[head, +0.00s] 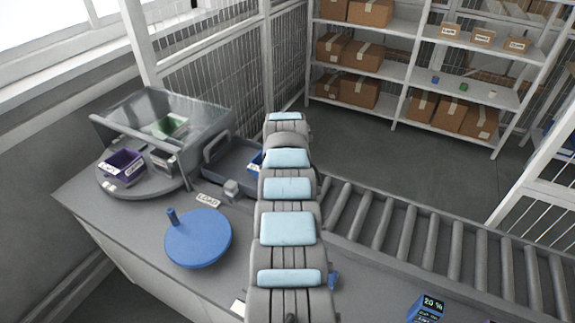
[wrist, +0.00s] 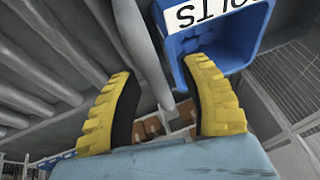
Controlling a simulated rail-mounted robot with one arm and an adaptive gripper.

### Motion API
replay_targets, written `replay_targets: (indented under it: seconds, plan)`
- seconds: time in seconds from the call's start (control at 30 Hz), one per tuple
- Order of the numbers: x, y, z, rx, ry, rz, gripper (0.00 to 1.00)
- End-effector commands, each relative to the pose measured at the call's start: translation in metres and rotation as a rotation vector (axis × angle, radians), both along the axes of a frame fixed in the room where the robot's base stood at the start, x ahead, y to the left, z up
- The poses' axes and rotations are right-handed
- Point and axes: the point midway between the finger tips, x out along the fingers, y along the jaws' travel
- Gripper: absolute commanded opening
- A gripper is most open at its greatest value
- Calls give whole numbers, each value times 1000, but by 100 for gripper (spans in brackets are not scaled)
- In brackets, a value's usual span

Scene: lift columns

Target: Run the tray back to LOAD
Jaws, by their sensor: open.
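A dark grey tray (head: 226,174) with a raised handle-like frame lies beside the turntable, at the left end of the rollers. A LOAD label (head: 207,200) is on the bench just in front of it. A blue bin (head: 254,161) shows partly at the tray's right, mostly hidden by my arm. In the wrist view the blue bin (wrist: 178,74) has a white label ending in "LTS" and blue contents. My gripper (wrist: 160,75) has its yellow fingers spread; the right finger overlaps the bin's rim in the picture, contact unclear. The head view hides my gripper behind my arm.
A blue disc with a knob (head: 197,238) sits on the bench front. A clear hood (head: 165,112) covers part of a turntable (head: 135,190) with a purple bin (head: 122,167) and others. Rollers (head: 430,245) run right. A display (head: 427,308) reads 20 %. Shelves stand behind.

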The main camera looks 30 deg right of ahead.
Motion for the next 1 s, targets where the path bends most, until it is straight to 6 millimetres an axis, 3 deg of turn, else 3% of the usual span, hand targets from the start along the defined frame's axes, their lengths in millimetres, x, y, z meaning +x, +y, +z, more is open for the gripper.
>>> replay_targets:
  seconds: [0.57,1.0]
  plan:
    - [-6,5,19,-1,-1,0,45]
    - [-20,14,56,-4,-2,1,45]
